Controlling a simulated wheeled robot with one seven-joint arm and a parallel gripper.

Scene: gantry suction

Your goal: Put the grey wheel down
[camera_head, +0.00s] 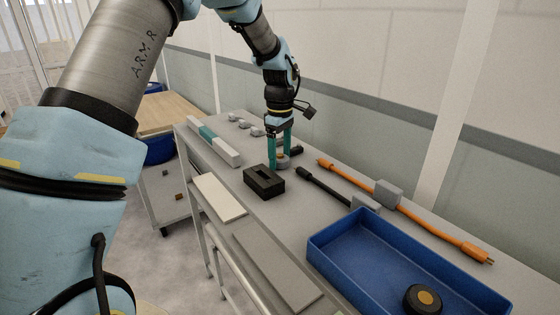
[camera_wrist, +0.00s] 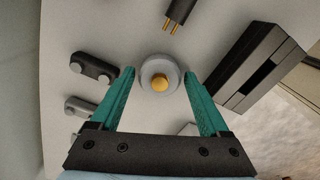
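The grey wheel (camera_wrist: 151,67) has a pale rim and a gold hub. In the head view my gripper (camera_head: 281,164) points straight down at the grey table, and the wheel (camera_head: 283,163) shows low between the fingers. Whether the wheel touches the tabletop is hard to tell.
A black slotted block (camera_head: 264,187) stands just in front of my gripper. A black plug (camera_head: 322,186) and an orange cable (camera_head: 345,178) lie to the right. The blue tray (camera_head: 340,270) holds a dark wheel (camera_head: 410,301). A grey-and-teal bar (camera_head: 228,154) lies left.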

